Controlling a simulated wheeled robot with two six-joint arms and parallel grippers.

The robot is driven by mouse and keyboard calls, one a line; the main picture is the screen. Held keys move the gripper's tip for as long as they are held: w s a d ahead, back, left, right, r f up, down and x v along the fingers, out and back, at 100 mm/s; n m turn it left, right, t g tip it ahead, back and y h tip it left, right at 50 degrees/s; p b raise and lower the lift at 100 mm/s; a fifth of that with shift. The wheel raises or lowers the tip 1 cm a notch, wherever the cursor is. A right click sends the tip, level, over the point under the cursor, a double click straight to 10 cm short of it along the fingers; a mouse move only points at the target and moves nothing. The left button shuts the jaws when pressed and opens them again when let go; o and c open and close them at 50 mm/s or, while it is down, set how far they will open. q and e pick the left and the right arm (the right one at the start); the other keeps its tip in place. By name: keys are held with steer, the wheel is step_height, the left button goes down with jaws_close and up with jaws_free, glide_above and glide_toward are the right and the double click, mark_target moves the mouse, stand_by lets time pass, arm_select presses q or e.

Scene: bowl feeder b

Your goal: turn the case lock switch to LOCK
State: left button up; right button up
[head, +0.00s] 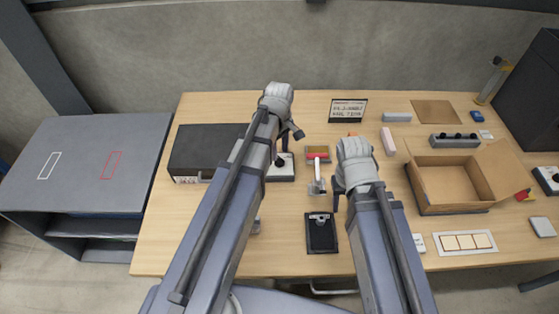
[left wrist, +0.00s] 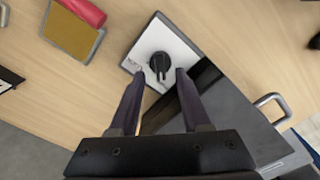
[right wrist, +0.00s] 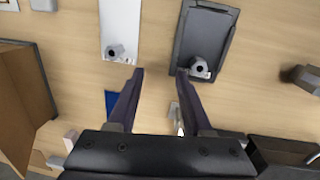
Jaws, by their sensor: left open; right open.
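The lock switch is a black knob (left wrist: 159,65) on a white plate (left wrist: 178,42), beside the dark case. In the head view its light box (head: 281,174) stands just right of the black case (head: 205,138). My left gripper (left wrist: 159,75) is open above the switch, with the knob showing between and just ahead of its fingertips; I cannot tell whether they touch it. The knob's markings are too small to read. The dark case (left wrist: 212,105) with its metal handle (left wrist: 272,104) also shows in the left wrist view. My right gripper (right wrist: 160,73) is open and empty above the table.
A black clipboard-like tray (head: 321,236) lies at the front middle, left of my right arm. A red-topped stand (head: 318,155) is between my arms. An open cardboard box (head: 452,208) stands to the right. A small sign (head: 347,110) stands at the back.

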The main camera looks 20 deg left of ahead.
mark_target(279, 161)
arm_select(q)
steer(key=shift+f+b, duration=0.9)
steer(key=shift+f, duration=0.5)
arm_select(e)
steer(key=shift+f, duration=1.45)
arm_select(q)
steer(key=shift+c, duration=0.4)
jaws_close()
